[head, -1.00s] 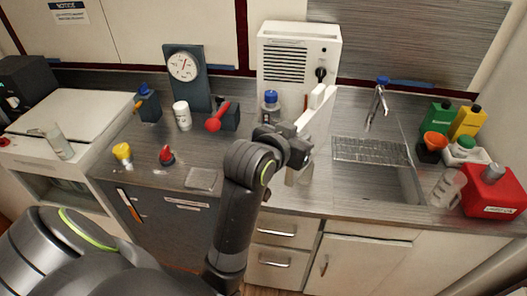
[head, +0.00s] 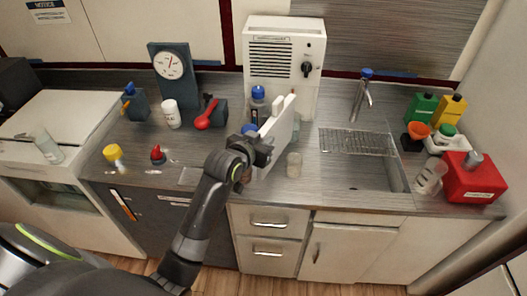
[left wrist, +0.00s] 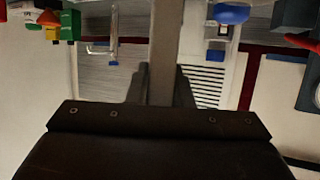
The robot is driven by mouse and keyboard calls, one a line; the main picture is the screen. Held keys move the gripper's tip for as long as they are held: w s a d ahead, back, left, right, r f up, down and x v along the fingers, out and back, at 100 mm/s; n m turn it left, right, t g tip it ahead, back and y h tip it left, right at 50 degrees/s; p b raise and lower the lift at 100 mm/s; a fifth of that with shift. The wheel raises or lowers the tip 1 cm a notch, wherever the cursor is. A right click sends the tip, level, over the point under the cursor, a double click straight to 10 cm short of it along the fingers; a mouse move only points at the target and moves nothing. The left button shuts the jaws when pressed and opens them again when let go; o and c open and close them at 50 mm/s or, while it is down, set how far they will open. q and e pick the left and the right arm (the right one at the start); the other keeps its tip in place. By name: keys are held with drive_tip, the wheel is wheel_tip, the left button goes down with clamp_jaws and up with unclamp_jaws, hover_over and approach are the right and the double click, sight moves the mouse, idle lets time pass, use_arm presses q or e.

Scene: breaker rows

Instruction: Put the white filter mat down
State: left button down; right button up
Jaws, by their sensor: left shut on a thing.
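The white filter mat (head: 279,137) is a flat white panel standing on edge, seen at a slant in the middle of the head view. My left gripper (head: 262,151) is shut on its near side and holds it over the counter, in front of the white louvred unit. Whether its lower edge touches the counter I cannot tell. In the left wrist view the mat (left wrist: 165,50) shows as a pale upright strip between the fingers (left wrist: 162,88). My right gripper is not in view.
The white louvred unit (head: 284,62) stands behind the mat. A sink (head: 372,176) with a wire rack (head: 356,141) lies to the right. Counter (head: 215,150) left of the gripper is mostly bare.

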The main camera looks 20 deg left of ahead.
use_arm(q)
drive_tip(key=shift+f, duration=2.5)
drive_tip(key=shift+f, duration=0.15)
drive_tip(key=c, duration=1.3)
unclamp_jaws()
